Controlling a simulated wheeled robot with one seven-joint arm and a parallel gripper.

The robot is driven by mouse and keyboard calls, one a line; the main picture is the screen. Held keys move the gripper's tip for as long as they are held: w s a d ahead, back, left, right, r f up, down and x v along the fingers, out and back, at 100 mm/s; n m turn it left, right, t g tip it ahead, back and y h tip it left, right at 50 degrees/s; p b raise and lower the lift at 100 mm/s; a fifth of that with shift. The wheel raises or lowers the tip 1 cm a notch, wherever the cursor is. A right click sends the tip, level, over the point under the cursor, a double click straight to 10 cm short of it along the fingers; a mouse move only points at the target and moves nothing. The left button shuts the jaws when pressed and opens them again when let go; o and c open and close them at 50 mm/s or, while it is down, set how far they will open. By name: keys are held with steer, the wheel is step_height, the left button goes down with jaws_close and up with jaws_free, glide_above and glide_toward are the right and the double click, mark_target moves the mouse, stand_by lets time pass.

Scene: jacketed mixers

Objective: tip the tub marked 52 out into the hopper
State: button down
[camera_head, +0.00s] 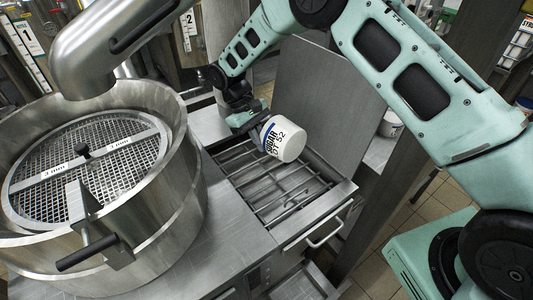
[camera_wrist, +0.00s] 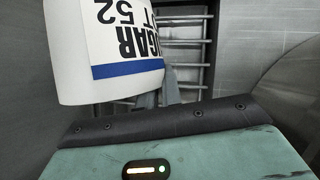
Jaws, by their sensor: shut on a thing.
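My gripper (camera_head: 256,122) is shut on a white tub (camera_head: 291,141) with a blue stripe and black lettering that includes SUGAR and 52. The tub is held tilted, well off upright, above a barred grid (camera_head: 268,186) set in a steel opening. It looks apart from the bars. The tub's plain rounded end faces right; its mouth and contents are hidden. In the wrist view the tub (camera_wrist: 115,78) fills the upper left with its lettering upside down, and bars (camera_wrist: 188,60) show behind it. No material is seen falling.
A raised steel lid (camera_head: 330,100) stands behind the grid. A large round vessel (camera_head: 165,200) with a mesh screen (camera_head: 95,165) stands at left, under a thick steel pipe (camera_head: 100,60). A drawer-like handle (camera_head: 325,230) sits on the front. A dark post (camera_head: 405,185) rises at right.

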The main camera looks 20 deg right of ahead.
mark_target(266, 139)
steer(key=shift+a+r, duration=0.1)
steer(key=shift+r, duration=0.1)
steer(key=shift+r, duration=0.1)
